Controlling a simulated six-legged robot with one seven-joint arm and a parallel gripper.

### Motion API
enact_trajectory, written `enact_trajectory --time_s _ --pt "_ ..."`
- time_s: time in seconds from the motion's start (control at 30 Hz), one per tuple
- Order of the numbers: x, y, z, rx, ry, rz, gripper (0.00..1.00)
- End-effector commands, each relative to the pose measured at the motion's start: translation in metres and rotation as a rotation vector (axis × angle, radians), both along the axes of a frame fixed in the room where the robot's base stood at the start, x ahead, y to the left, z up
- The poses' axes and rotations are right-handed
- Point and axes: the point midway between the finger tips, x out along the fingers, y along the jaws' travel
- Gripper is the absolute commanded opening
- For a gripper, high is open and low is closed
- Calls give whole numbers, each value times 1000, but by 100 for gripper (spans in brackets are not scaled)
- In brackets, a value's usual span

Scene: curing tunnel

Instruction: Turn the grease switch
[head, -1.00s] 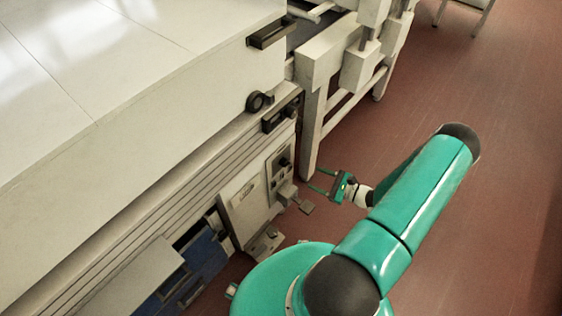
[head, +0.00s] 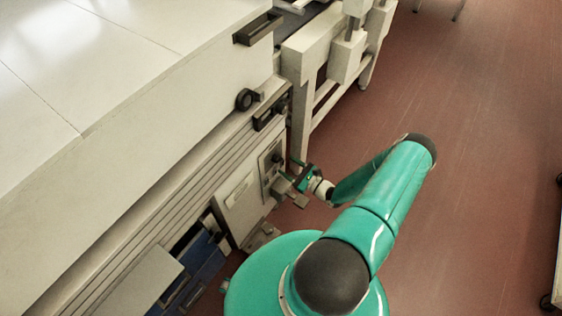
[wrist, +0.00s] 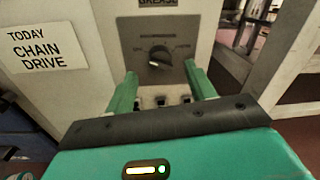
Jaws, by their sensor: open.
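The grease switch (wrist: 159,57) is a round dark knob with a light pointer, on a grey plate under a label (wrist: 158,2) reading "GREASE" in the wrist view. My gripper (wrist: 160,80) is open, with its two green fingers apart, one to each side below the knob. The knob stands beyond the fingertips, between them in the picture; I see no contact. In the head view my gripper (head: 298,172) is close to the front of the control box (head: 243,198), and the knob is too small there to make out clearly.
A sign (wrist: 42,49) reading "TODAY CHAIN DRIVE" is left of the switch plate. Small dark sockets or switches (wrist: 160,101) sit below the knob. A pale machine frame (head: 306,95) stands beyond the box.

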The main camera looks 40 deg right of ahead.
Motion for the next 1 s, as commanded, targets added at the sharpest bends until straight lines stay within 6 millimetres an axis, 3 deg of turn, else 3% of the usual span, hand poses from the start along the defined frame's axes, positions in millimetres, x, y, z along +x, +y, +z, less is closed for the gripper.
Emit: enact_trajectory --time_s 0.23,0.57,0.6,0.8,1.0 --pt "36 11 0 1 0 3 55" --pt "43 12 0 1 1 2 55" --pt "43 12 0 1 1 2 53" --pt "42 12 0 1 1 2 14" --pt "42 12 0 6 2 2 11"
